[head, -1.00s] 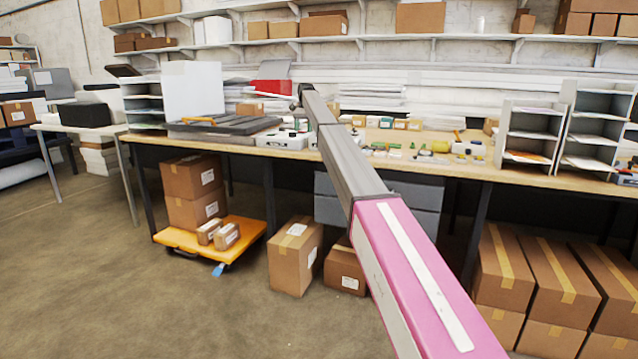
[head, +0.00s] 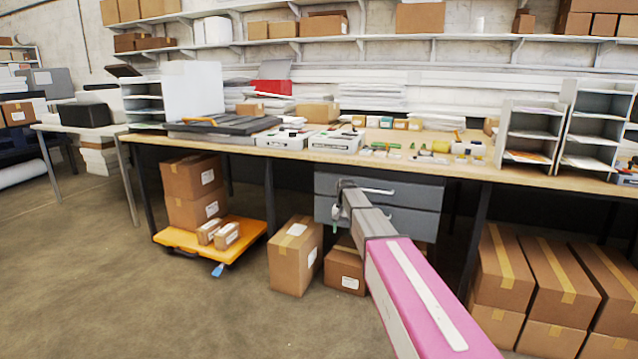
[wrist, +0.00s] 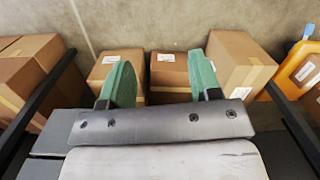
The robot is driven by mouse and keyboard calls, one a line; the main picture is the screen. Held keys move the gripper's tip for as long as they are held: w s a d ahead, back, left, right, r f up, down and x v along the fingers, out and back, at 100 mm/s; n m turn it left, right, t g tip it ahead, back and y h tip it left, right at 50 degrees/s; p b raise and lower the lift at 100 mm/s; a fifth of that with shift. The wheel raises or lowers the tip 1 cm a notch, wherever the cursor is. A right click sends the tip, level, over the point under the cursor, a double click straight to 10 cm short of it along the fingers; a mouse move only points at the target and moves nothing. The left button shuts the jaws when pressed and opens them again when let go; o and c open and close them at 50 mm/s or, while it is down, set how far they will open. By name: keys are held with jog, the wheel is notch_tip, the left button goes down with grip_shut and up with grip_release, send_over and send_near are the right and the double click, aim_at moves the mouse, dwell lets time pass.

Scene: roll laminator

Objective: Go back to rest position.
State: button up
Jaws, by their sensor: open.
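My arm shows in the head view as a pink and grey beam reaching forward, its end low in front of the grey drawers (head: 405,190) under the workbench (head: 460,168). My gripper (head: 337,218) is small and partly turned away there. In the wrist view my gripper (wrist: 158,88) shows two green fingers set wide apart, with nothing between them. Cardboard boxes stand on the floor beyond the fingers, apart from them.
Two boxes (head: 295,256) (head: 345,268) stand on the floor under the bench. A yellow dolly (head: 180,242) with boxes is at left, stacked boxes (head: 545,280) at right. Laminators (head: 335,142) and small items cover the bench top. The floor at front left is clear.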

jog(key=s+d+f, duration=0.3)
jog(key=s+f, duration=0.1)
jog(key=s, duration=0.7)
jog(key=s+d+f+n, duration=0.1)
jog(key=s+d+f, duration=0.2)
jog(key=s, duration=0.9)
jog(key=s+d+f+n, duration=0.1)
jog(key=s+d+f, duration=0.2)
jog(key=s, duration=0.9)
jog(key=shift+f+t+h, duration=0.3)
jog(key=shift+f+t, duration=0.1)
jog(key=shift+f, duration=0.45)
